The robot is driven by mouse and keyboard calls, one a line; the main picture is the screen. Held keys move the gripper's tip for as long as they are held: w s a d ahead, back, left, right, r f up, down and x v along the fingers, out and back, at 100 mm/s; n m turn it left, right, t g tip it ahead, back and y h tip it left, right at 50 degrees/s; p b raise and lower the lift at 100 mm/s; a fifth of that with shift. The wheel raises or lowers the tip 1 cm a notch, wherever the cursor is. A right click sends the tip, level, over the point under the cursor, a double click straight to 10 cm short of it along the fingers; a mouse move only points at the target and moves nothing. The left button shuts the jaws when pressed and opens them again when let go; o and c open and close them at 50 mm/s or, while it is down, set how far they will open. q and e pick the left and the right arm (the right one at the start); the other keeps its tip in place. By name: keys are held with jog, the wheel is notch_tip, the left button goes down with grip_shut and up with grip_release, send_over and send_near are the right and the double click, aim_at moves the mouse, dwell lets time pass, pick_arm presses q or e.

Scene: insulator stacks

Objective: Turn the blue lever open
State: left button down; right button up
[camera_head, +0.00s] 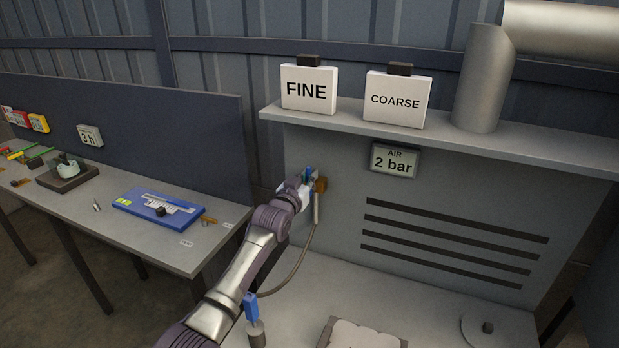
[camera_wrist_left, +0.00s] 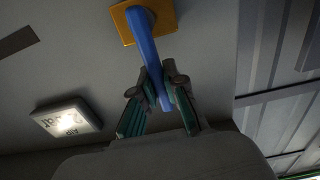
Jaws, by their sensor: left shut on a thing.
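The blue lever (camera_wrist_left: 146,40) runs out from an orange-brown valve plate (camera_wrist_left: 166,12) on the grey back panel. In the left wrist view my left gripper (camera_wrist_left: 165,92) has its two fingers on either side of the lever's free end, shut on it. In the head view my left gripper (camera_head: 305,183) is at the panel, and only a small blue bit of the lever (camera_head: 308,171) shows past it. The orange-brown valve (camera_head: 321,185) is just right of the gripper. My right gripper is not in view.
A grey gauge reading "AIR 2 bar" (camera_head: 394,160) is on the panel to the right. The shelf (camera_head: 450,127) above holds FINE (camera_head: 308,88) and COARSE (camera_head: 397,98) boxes. A hose (camera_head: 297,262) hangs below the valve. A blue-handled tool (camera_head: 251,307) stands beside my arm.

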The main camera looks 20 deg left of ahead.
pick_arm(q)
jog(key=shift+f, duration=0.15)
jog(key=c, duration=1.2)
grip_release()
jog(key=shift+s, duration=0.1)
jog(key=s, duration=1.2)
jog(key=shift+a, duration=0.2)
jog(key=shift+w, duration=0.1)
